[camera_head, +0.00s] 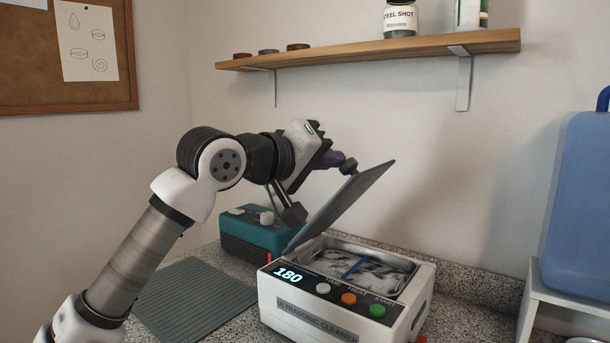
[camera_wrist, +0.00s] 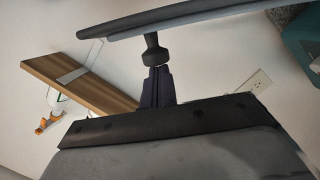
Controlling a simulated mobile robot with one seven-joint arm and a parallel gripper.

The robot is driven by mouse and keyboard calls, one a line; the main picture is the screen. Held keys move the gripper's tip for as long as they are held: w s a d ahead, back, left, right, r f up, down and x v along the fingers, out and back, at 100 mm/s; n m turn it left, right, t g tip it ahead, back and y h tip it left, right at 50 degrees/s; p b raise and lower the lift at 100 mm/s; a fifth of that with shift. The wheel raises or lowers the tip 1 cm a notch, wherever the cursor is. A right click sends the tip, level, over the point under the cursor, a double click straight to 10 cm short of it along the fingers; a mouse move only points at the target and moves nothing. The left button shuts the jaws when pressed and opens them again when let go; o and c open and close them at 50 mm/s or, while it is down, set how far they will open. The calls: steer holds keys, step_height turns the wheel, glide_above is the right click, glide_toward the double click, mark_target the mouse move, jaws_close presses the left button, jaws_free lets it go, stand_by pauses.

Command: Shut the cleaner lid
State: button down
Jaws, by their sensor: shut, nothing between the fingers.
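The ultrasonic cleaner (camera_head: 345,305) is a white box on the speckled counter, with a lit display and several round buttons. Its dark grey lid (camera_head: 345,202) stands tilted open, rising to the right from the tub's left side. The open tub (camera_head: 375,262) shows pale contents and a blue strip. My gripper (camera_head: 338,162) is on the lid's upper left side, with its purple fingers shut and empty. In the wrist view the fingertips (camera_wrist: 155,72) are at the lid's dark knob (camera_wrist: 153,50); I cannot tell whether they touch. The lid (camera_wrist: 190,18) spans the top there.
A teal device (camera_head: 250,230) stands behind the cleaner's left side, close to my wrist. A ribbed grey mat (camera_head: 195,297) lies left. A wooden shelf (camera_head: 370,52) with jars hangs above. A blue water container (camera_head: 580,210) stands on a white stand at the right.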

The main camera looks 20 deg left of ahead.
mark_target(360, 190)
steer(key=d+f+m+b, duration=0.1)
steer(key=s+d+f+m+b, duration=0.1)
steer(key=d+b, duration=0.1)
steer(key=s+d+f+m+y+b, duration=0.1)
steer(key=d+f, duration=0.1)
steer(key=shift+d+f, duration=0.1)
steer(key=shift+d, duration=0.05)
steer(key=s+d+f+m+y+b, duration=0.1)
steer(key=d+f+m+b, duration=0.2)
steer(key=d+f+b, duration=0.2)
steer(key=shift+s+f+m+b, duration=0.4)
steer(key=shift+f+b, duration=0.7)
steer(key=shift+f, duration=0.4)
steer(key=shift+d, duration=0.1)
